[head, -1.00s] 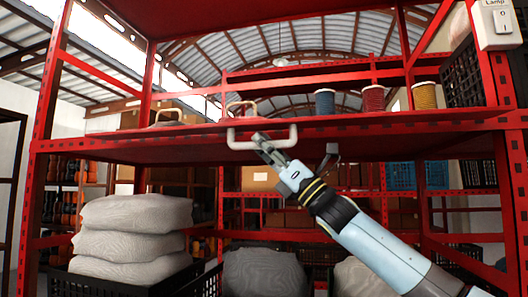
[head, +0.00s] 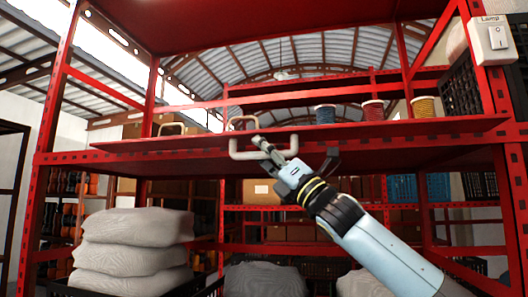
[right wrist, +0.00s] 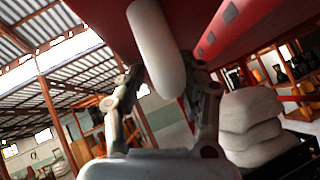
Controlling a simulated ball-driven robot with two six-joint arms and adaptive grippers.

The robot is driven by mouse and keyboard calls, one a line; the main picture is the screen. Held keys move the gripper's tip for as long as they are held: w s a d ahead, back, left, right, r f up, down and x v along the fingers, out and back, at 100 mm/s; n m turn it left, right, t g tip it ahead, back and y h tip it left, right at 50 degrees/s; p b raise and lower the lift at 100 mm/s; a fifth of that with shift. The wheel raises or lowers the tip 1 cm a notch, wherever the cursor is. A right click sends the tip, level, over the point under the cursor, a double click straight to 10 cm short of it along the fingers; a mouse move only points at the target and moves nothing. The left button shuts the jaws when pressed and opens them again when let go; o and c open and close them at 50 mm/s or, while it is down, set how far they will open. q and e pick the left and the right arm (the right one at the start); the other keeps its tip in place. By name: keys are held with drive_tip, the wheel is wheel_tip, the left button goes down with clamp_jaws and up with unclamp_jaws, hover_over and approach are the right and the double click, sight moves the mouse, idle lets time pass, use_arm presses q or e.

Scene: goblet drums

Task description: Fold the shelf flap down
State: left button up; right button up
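The shelf flap (head: 185,145) is a long red panel at the front of the middle shelf. It is near level, its front edge a little above the perforated red beam. Its pale U-shaped handle (head: 236,152) hangs at the front. My right gripper (head: 268,148) is at the handle in the head view. In the right wrist view, the thick white handle bar (right wrist: 158,45) lies between the two fingers (right wrist: 168,82), and they appear closed on it; contact is hard to see. My left gripper is not in view.
Several spools (head: 373,111) stand on the shelf behind the flap, their bases hidden. A lamp switch (head: 494,38) is on the right post. Stacked pale sacks (head: 135,240) sit below left, and a crate (head: 60,287) is under them. Space directly under the flap looks mostly free.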

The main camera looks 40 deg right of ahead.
idle(0.4)
drive_tip(key=shift+f+n+y, duration=0.25)
drive_tip(key=shift+n+y, duration=0.55)
drive_tip(key=shift+y, duration=0.1)
drive_tip(key=shift+w+d+f+n+g+y, duration=0.1)
drive_tip(key=shift+d+f+n+g+y, duration=0.1)
drive_tip(key=shift+n+g+y, duration=0.35)
drive_tip(key=s+d+f+n+g+y+b, duration=0.1)
drive_tip(key=s+d+f+n+y+b, duration=0.15)
drive_tip(key=f, duration=0.25)
drive_tip(key=s+d+f+n+g+y+b, duration=0.2)
drive_tip(key=s+d+f+n+b, duration=0.1)
drive_tip(key=f+n+b, duration=0.15)
drive_tip(key=w+f+m+h, duration=0.2)
drive_tip(key=f+m+h, duration=0.4)
drive_tip(key=f+m, duration=0.2)
drive_tip(key=w+d+f+m+h, duration=0.1)
drive_tip(key=w+f+m+h, duration=0.2)
drive_tip(key=f+m, duration=0.6)
wheel_tip(320, 180, down, 4)
drive_tip(key=h, duration=0.2)
drive_tip(key=shift+w+t+h, duration=0.2)
drive_tip(key=shift+t+h, duration=0.15)
drive_tip(key=shift+h, duration=0.05)
drive_tip(key=shift+d, duration=0.1)
